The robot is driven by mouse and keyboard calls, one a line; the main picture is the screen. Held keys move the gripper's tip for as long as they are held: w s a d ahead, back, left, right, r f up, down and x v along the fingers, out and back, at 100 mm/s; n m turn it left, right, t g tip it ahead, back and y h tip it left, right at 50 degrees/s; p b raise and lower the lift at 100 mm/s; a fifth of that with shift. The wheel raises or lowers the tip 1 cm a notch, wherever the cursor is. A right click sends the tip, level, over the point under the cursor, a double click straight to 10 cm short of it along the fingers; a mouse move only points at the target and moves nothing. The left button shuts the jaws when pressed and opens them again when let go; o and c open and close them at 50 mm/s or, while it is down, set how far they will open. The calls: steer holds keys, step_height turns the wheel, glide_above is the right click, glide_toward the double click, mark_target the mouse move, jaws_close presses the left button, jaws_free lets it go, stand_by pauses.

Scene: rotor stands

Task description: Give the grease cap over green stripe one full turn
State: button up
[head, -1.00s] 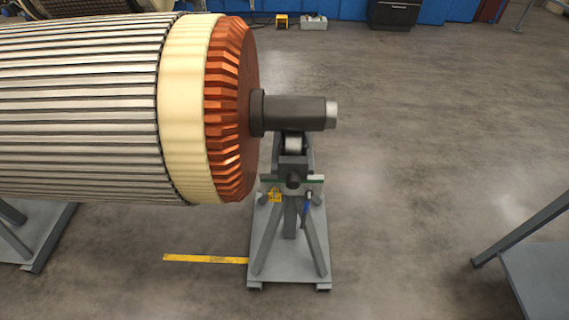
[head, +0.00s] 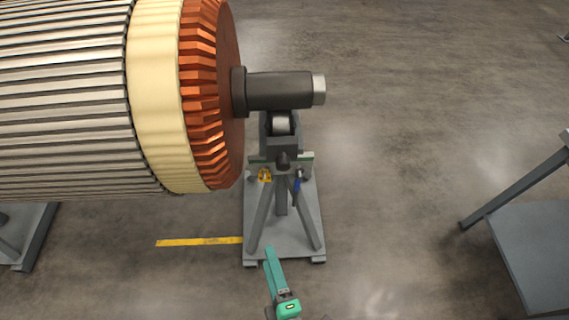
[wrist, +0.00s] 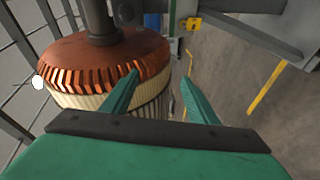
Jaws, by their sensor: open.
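The rotor stand (head: 283,225) stands under the rotor's shaft end in the head view. A dark round knob (head: 284,161) sits at the bar's middle. My gripper (head: 270,252) is low in the head view, in front of the stand's base in the picture. In the wrist view its green fingers (wrist: 162,75) are apart, with nothing held between them.
The large rotor (head: 70,100) with its copper end ring (head: 208,100) and shaft (head: 280,90) fills the upper left. A yellow tag (head: 264,175) hangs at the stand's left. A grey frame (head: 530,235) stands at right. The floor between is clear.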

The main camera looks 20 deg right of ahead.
steer(key=w+d+r+n+h, duration=0.15)
steer(key=w+d+n, duration=0.25)
steer(key=w+n, duration=0.45)
steer(key=n+t+h, duration=0.2)
steer(key=n+h, duration=0.1)
steer(key=n, duration=0.6)
glide_toward(284, 167)
steer(key=w, duration=0.2)
steer(key=x, duration=0.9)
steer(key=shift+w+d+f, duration=0.1)
steer(key=shift+d+f, duration=0.05)
steer(key=shift+d, duration=0.1)
steer(key=c, duration=1)
